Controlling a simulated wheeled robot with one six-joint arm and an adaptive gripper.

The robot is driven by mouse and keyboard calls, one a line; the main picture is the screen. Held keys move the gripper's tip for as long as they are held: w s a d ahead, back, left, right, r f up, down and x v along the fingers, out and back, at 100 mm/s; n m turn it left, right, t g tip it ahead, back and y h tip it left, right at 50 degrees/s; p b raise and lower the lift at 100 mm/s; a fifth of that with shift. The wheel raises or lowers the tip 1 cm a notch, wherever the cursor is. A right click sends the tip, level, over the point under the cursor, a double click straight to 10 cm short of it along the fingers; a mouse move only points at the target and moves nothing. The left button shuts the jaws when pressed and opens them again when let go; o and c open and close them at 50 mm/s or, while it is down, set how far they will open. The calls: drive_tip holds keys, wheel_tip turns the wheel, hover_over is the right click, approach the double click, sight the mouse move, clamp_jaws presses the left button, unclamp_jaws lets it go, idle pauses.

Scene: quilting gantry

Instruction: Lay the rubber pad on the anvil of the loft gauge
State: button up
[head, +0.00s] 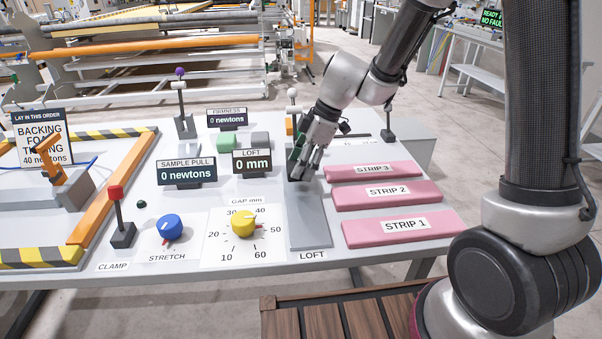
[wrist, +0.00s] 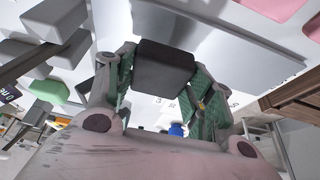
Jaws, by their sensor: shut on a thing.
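In the wrist view the dark rubber pad (wrist: 165,68) is a small rounded block between the green-lined fingers of my gripper (wrist: 165,85). My gripper is shut on it. In the head view my gripper (head: 304,168) points down over the far end of the loft gauge's grey plate (head: 311,228), labelled LOFT. The plate also shows as a grey slab in the wrist view (wrist: 255,55). I cannot tell whether the pad touches the plate. The loft display (head: 252,162) reads 0 mm.
Pink strips (head: 398,226) lie close to the right of the plate. The yellow gap dial (head: 243,223) and blue stretch dial (head: 170,227) are to its left. A sample pull display (head: 187,172), a green block (head: 258,139) and a white-knobbed lever (head: 292,93) stand nearby.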

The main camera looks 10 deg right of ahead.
sight(307, 165)
drive_tip(key=shift+f, duration=1.4)
drive_tip(key=o, duration=1.1)
drive_tip(key=shift+f, duration=0.15)
